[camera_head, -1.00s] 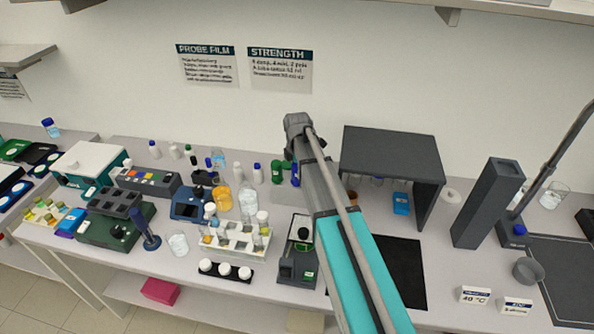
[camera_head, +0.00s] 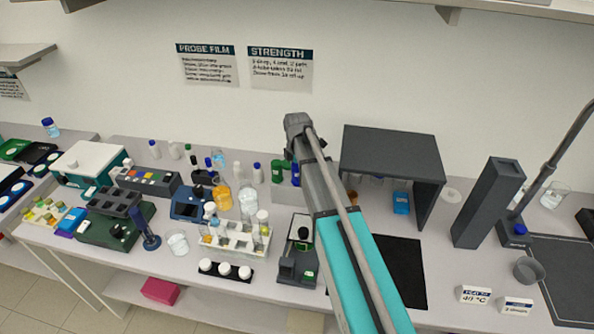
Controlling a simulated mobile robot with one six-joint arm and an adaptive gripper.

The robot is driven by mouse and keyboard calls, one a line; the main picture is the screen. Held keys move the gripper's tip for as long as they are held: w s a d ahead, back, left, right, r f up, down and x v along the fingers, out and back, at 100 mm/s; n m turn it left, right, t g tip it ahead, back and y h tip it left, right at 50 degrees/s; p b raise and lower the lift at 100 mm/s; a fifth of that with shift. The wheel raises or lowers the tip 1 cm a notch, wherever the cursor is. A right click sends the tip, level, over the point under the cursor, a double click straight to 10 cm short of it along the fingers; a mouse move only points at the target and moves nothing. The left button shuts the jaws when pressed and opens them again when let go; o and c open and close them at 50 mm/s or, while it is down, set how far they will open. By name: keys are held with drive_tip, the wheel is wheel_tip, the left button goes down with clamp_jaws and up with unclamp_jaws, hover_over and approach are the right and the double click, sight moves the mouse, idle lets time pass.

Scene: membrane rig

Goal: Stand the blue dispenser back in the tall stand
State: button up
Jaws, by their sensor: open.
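The tall stand is probably the dark grey square column (camera_head: 487,205) on the right of the bench; it stands upright with a dark opening at its top. I cannot tell for sure which thing is the blue dispenser. A small bright blue object (camera_head: 401,203) lies under the dark shelf, left of the column. A slim dark blue upright piece (camera_head: 147,233) with a round foot stands at the front left. My arm rises through the middle of the view and hides part of the bench; my gripper's fingers do not show.
A dark shelf unit (camera_head: 394,152) stands at the back, left of the column. A black mat (camera_head: 400,270) lies in front of it. A grey cup (camera_head: 528,270) and label cards (camera_head: 476,294) are at the front right. Bottles and racks crowd the left half.

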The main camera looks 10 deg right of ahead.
drive_tip(key=shift+r, duration=0.15)
wheel_tip(320, 180, up, 13)
drive_tip(key=p, duration=1.3)
drive_tip(key=shift+r+p, duration=0.2)
drive_tip(key=shift+p, duration=0.15)
